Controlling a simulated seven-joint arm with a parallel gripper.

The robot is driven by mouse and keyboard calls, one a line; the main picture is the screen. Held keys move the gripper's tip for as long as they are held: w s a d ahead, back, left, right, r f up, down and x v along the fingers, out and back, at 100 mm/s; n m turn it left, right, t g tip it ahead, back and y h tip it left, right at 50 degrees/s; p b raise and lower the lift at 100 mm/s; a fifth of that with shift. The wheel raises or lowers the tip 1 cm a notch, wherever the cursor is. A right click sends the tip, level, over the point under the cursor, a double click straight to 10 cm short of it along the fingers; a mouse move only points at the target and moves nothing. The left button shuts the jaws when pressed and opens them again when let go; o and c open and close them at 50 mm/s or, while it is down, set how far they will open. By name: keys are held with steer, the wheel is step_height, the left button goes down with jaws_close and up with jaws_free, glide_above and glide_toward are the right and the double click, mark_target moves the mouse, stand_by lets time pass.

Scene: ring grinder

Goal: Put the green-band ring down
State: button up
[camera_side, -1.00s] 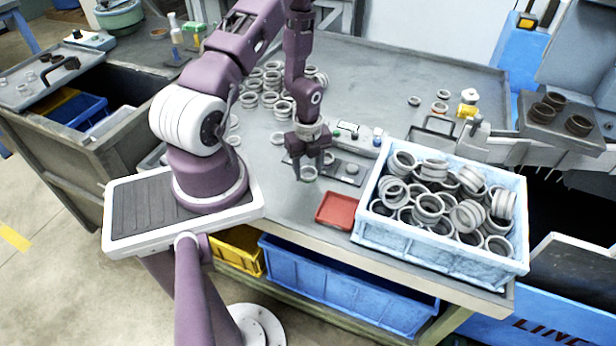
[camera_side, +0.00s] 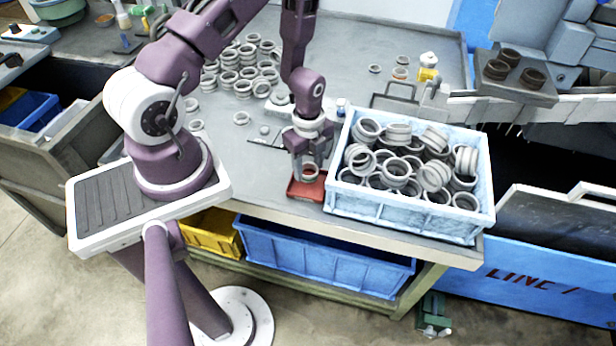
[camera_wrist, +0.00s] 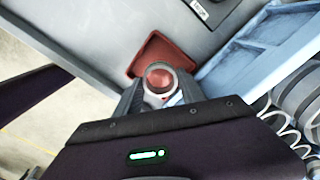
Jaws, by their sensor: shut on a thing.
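My gripper (camera_side: 309,172) is shut on a grey metal ring (camera_side: 310,171) at the front of the bench. The ring also shows between the fingers in the wrist view (camera_wrist: 160,78). I cannot make out a green band on it. A shallow red tray (camera_side: 294,191) lies below the ring, and the tray's floor shows through the ring's opening in the wrist view. The tray also shows in the wrist view (camera_wrist: 150,50). I cannot tell whether the ring touches the tray floor.
A light blue crate (camera_side: 400,222) full of grey rings stands close right of the tray. Several loose rings (camera_side: 243,62) lie at the back left of the grey bench (camera_side: 345,55). The bench's front edge is just before the tray. A small fixture (camera_side: 265,130) lies behind my gripper.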

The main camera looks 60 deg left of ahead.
step_height(320, 180, down, 4)
steer(key=shift+f, duration=0.1)
steer(key=o, duration=1.2)
steer(key=shift+f, duration=0.15)
step_height(320, 180, up, 12)
step_height(320, 180, up, 16)
steer(key=n+t, duration=0.2)
steer(key=n, duration=0.4)
glide_above(308, 185)
steer(key=d, duration=0.4)
steer(key=s+d+r+n+t, duration=0.1)
steer(key=s+d+r+n, duration=0.1)
steer(key=s+r+n, duration=0.3)
steer(key=s+d+r+n+t, duration=0.2)
steer(key=s+r+n, duration=0.3)
steer(key=s+r, duration=0.3)
steer(key=shift+s+d+r+t, duration=0.15)
steer(key=shift+d+r+t, duration=0.15)
steer(key=shift+d, duration=0.55)
